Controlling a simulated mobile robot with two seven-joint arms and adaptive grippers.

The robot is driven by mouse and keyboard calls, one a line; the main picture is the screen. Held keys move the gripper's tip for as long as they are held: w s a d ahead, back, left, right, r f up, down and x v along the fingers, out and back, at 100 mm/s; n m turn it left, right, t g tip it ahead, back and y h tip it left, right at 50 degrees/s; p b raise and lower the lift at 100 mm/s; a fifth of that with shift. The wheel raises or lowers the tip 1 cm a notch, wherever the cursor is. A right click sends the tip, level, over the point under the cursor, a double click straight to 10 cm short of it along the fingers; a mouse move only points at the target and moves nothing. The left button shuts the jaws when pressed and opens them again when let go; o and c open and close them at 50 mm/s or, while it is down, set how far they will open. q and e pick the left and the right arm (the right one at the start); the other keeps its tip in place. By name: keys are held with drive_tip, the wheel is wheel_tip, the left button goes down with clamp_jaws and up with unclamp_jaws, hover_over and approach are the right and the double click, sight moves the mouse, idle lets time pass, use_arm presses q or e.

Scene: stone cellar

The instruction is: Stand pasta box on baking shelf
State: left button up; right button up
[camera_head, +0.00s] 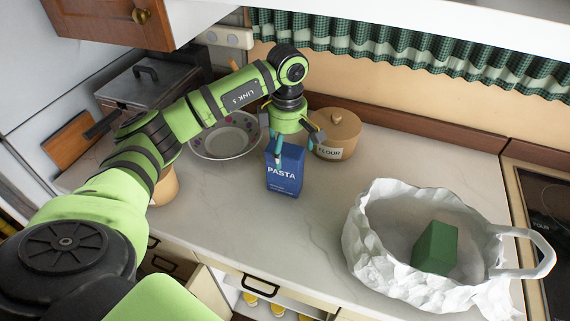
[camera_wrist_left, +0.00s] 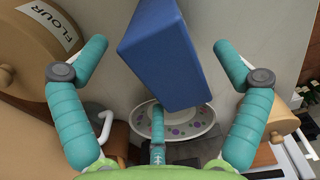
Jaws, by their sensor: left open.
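The blue pasta box (camera_head: 285,178) stands upright on the pale counter, its white PASTA label facing my head camera. My left gripper (camera_head: 295,145) is above the box's top, pointing down, with its fingers spread. In the left wrist view the box (camera_wrist_left: 165,55) lies between the spread teal fingers, with visible gaps on both sides and no clear contact. One finger partly overlaps the box's upper left in the head view. I cannot pick out a baking shelf for certain. My right gripper is not in view.
The flour canister (camera_head: 336,138) stands close to the right of the gripper. A patterned bowl (camera_head: 225,148) is behind and left of the box. A white bag (camera_head: 370,250) holding a green block (camera_head: 436,247) stands at right. The counter (camera_head: 235,222) is clear in front of the box.

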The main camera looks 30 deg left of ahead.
sight(288, 180)
use_arm(q)
wheel_tip(288, 180, down, 4)
drive_tip(key=shift+s+r+p, duration=0.1)
drive_tip(key=shift+r+p, duration=0.15)
drive_tip(key=shift+p, duration=0.5)
drive_tip(key=shift+f, duration=0.2)
drive_tip(key=c, duration=1.7)
drive_tip(key=shift+c, duration=0.2)
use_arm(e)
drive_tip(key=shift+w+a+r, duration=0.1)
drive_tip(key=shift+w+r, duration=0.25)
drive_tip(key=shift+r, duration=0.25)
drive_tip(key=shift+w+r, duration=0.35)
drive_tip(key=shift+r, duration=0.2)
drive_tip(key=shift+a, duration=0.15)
